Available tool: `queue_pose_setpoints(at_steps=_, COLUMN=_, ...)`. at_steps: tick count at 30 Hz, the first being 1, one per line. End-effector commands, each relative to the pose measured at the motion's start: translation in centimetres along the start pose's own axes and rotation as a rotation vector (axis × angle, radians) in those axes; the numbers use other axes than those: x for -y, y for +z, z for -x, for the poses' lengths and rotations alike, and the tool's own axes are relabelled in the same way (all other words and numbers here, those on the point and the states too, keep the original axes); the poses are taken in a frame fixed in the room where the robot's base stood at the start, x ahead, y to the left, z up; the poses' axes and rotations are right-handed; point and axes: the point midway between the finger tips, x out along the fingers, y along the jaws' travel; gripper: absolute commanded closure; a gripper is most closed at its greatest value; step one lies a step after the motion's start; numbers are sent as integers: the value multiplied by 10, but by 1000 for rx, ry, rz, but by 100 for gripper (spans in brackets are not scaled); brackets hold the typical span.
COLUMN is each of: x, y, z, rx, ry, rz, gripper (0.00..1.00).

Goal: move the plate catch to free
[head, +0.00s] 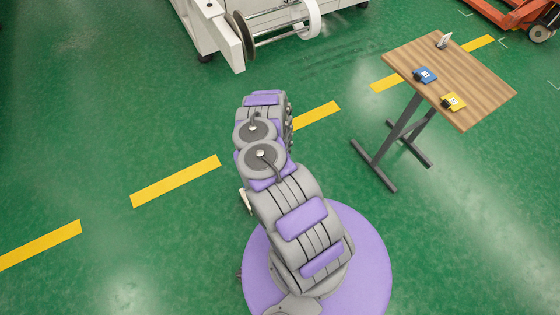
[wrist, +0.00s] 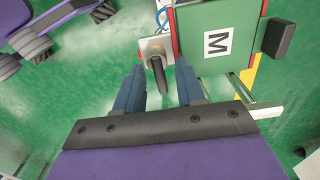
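In the wrist view a dark lever (wrist: 157,72) stands out from a light grey mount (wrist: 154,46), beside the left edge of a green panel (wrist: 232,58) with a red border. It looks like the plate catch; no label for its positions is readable. My gripper (wrist: 160,66) is open, with its two blue fingers apart. The lever shows in the gap between them, and I cannot tell whether either finger touches it. In the head view my arm reaches away from me and its gripper end is hidden behind the arm links.
In the head view a wooden table (head: 480,92) at right holds a blue item (head: 425,75), a yellow item (head: 453,101) and a small stand. A white machine (head: 225,40) stands at the back.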

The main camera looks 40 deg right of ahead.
Motion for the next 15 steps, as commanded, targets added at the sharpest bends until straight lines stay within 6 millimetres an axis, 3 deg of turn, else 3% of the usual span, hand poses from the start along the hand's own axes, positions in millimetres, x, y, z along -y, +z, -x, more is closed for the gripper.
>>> queue_pose_setpoints(at_steps=7, x=2, y=1, z=19, rx=0, ry=-3, rz=2, gripper=62)
queue_pose_setpoints(at_steps=15, x=3, y=1, z=79, rx=0, ry=-5, rz=1, gripper=62)
